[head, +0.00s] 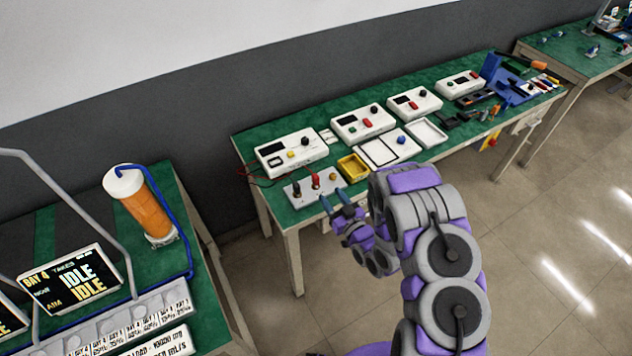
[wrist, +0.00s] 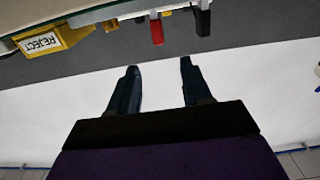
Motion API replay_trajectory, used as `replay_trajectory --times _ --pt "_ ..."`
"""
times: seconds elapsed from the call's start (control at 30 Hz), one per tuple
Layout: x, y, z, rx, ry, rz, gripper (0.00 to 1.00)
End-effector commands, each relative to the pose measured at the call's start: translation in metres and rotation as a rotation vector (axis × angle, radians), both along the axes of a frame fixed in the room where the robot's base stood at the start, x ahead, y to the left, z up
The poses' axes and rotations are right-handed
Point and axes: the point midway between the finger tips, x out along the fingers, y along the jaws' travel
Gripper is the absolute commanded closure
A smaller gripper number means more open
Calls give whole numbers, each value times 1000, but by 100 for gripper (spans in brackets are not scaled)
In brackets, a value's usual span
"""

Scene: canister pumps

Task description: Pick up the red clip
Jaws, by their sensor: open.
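The red clip (head: 316,181) stands on a light grey plate (head: 312,192) near the front edge of the nearer green bench. A black clip (head: 296,188) stands to its left, and a small brass-coloured piece (head: 332,177) to its right. My gripper (head: 334,200) is open and empty, in front of the plate on its right side. In the wrist view, the red clip (wrist: 156,30) lies beyond my open fingertips (wrist: 158,64), roughly centred between them and apart from them. The black clip (wrist: 202,20) is to its right there.
A yellow bin (head: 353,166), marked REJECT in the wrist view (wrist: 55,42), sits right of the plate. White instrument boxes (head: 290,151) line the bench behind. A left bench holds an orange canister (head: 143,208) and an IDLE screen (head: 72,281). Open floor lies to the right.

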Motion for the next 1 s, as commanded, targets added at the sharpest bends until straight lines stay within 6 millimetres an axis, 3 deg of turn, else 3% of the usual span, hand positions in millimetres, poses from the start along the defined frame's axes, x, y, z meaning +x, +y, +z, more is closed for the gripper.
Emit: replay_trajectory --times 0.2,0.57,0.83,1.0 --pt "23 16 -1 1 -2 1 51" --pt "42 28 -2 2 -3 0 51" --pt "73 48 -7 1 -3 1 51" --pt "78 50 -6 0 -2 -1 51"
